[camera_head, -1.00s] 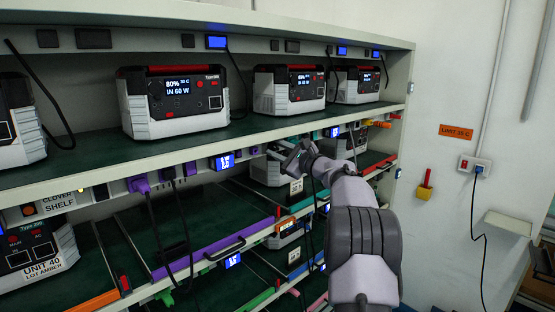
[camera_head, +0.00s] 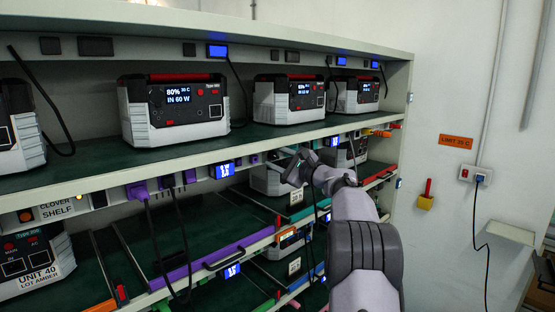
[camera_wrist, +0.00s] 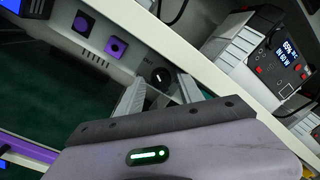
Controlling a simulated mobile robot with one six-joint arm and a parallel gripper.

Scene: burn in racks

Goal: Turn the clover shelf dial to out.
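A round black dial (camera_wrist: 160,77) with a white pointer mark is on the pale shelf rail in the wrist view. It lies between and just beyond the two fingertips of my gripper (camera_wrist: 160,86). The fingers are spread, with nothing visible between them but the dial behind; I cannot tell whether they touch it. In the head view my gripper (camera_head: 292,165) is at the rail under the upper shelf and hides the dial. The clover shelf label (camera_head: 57,206) is on this rail at the left.
Power units stand on the upper shelf (camera_head: 178,108), just above my gripper. Purple sockets (camera_wrist: 117,47) sit left of the dial. Plugged cables (camera_head: 150,235) hang from the rail at the left. A lower unit (camera_head: 268,180) is behind my gripper.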

